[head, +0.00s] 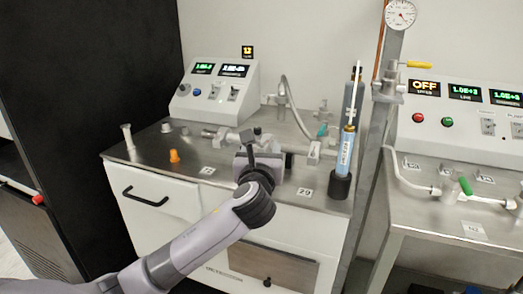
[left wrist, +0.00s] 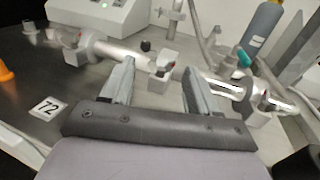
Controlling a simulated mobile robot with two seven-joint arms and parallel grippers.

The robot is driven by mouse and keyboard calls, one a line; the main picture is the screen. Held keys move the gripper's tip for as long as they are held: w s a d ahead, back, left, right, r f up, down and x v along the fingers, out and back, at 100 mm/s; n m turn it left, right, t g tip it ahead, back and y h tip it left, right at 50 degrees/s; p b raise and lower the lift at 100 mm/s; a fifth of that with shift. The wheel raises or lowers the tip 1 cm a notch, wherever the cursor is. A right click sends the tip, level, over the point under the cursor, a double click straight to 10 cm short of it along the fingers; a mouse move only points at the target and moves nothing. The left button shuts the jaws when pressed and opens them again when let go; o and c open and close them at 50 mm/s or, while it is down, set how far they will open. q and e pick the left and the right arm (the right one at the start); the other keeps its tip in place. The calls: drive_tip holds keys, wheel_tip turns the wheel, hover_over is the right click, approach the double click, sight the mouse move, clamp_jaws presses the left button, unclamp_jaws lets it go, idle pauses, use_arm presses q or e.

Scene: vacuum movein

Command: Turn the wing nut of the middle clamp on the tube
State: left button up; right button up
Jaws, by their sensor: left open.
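A horizontal metal tube (left wrist: 120,52) runs across the steel bench top, held by several clamps. Another clamp (left wrist: 75,52) is on the left and one (left wrist: 258,108) on the right. My left gripper (head: 258,143) is open, its fingers pointing at the tube; the left wrist view shows it (left wrist: 158,68) empty, with the fingers either side of the middle clamp. The wing nut's exact shape is too small to tell. My right gripper is out of view.
A control console (head: 217,90) stands behind the tube. An orange piece (head: 174,156) and a number tag (left wrist: 47,108) lie to the left. A blue cylinder (head: 346,152) stands in a dark base on the right, near a metal post.

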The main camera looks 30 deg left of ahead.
use_arm(q)
drive_tip(key=c, duration=1)
drive_tip(key=p, duration=0.1)
drive_tip(key=m+h+p, duration=0.1)
drive_tip(key=shift+a+r+t+h+p, duration=0.2)
drive_tip(key=shift+r+t+h+p, duration=0.1)
drive_tip(key=shift+t+p, duration=0.1)
drive_tip(key=shift+s+a+m+h+p, duration=0.1)
drive_tip(key=shift+m+h+p, duration=0.4)
drive_tip(key=shift+a+f+m+t+h+p, duration=0.1)
drive_tip(key=shift+m+t+h+p, duration=0.5)
drive_tip(key=shift+h, duration=0.4)
drive_tip(key=shift+m+h, duration=0.3)
drive_tip(key=shift+h, duration=0.2)
drive_tip(key=shift+f+m+h+p, duration=0.15)
drive_tip(key=shift+m+h+p, duration=0.25)
drive_tip(key=shift+h, duration=0.2)
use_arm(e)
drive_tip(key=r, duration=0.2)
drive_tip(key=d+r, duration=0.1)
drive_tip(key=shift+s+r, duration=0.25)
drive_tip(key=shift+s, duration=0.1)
